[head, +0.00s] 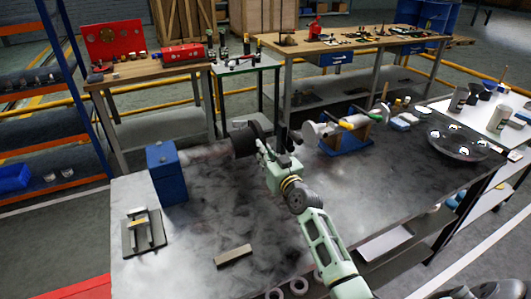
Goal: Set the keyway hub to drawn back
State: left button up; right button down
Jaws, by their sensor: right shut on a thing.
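The keyway hub looks to be the dark round part (243,139) on the bench, at the right end of a grey shaft (205,150). The shaft runs left to a blue block (166,172). My right gripper (262,148) reaches in from the lower right and is shut at the hub's right side. Its fingers and part of the hub's face hide each other, so the exact grip is hard to see. My left gripper is not in view.
A dark round tray (457,146) lies at the right. A grey bar (233,255) and a small fixture (143,232) lie in front. The bench middle is clear.

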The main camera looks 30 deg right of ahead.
aim_at(248, 150)
dwell(0.4)
jog(key=a+p, duration=0.2)
jog(key=a, duration=0.2)
jog(key=shift+w+a+r+p, duration=0.1)
jog(key=shift+a+p, duration=0.15)
jog(key=shift+p, duration=0.1)
jog(key=a+p, duration=0.1)
jog(key=a, duration=0.4)
jog(key=shift+w+a, duration=0.15)
jog(key=shift+a, duration=0.1)
jog(key=shift+d, duration=0.1)
jog(key=c, duration=1.7)
grip_release()
jog(key=shift+d, duration=0.1)
